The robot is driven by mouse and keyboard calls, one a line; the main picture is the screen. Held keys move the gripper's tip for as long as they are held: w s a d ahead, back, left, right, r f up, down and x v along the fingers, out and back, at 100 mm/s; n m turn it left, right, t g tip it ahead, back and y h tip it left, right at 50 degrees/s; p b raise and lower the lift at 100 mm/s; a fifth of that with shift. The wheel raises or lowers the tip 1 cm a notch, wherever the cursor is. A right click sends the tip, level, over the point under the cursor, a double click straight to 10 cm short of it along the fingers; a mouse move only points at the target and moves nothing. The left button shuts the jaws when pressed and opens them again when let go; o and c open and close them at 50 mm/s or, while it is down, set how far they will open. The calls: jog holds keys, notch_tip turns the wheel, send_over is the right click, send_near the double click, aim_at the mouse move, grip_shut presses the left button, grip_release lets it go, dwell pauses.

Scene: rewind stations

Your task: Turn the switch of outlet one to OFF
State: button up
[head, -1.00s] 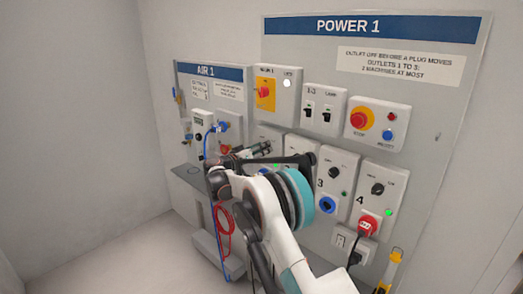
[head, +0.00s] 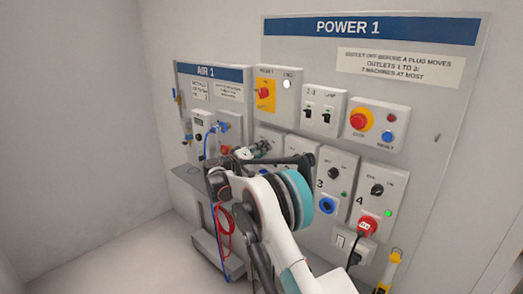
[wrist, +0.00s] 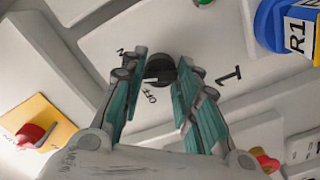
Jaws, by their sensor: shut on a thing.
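The switch of outlet one is a black round knob (wrist: 159,67) on a pale panel marked 1 in the wrist view. The words OFF and part of ON are printed around it. My gripper (wrist: 163,80) has its two teal fingers closed on either side of the knob, gripping it. Which mark the knob points to is hard to tell. In the head view my gripper (head: 258,150) is at the outlet one panel, and the knob is hidden behind it. A green lamp (wrist: 203,2) shows at the top of the wrist view.
A blue plug tagged R1 (wrist: 298,28) sits close to the right of the knob. A red switch on a yellow plate (head: 264,93) is above. Outlet 3 (head: 334,180) and outlet 4 with a red plug (head: 367,227) are right; the air station (head: 210,72) is left.

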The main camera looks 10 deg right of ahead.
jog(key=n, duration=1.3)
jog(key=shift+f, duration=0.1)
dwell(0.5)
jog(key=o, duration=1.1)
jog(key=shift+c, duration=0.2)
jog(key=v, duration=1.2)
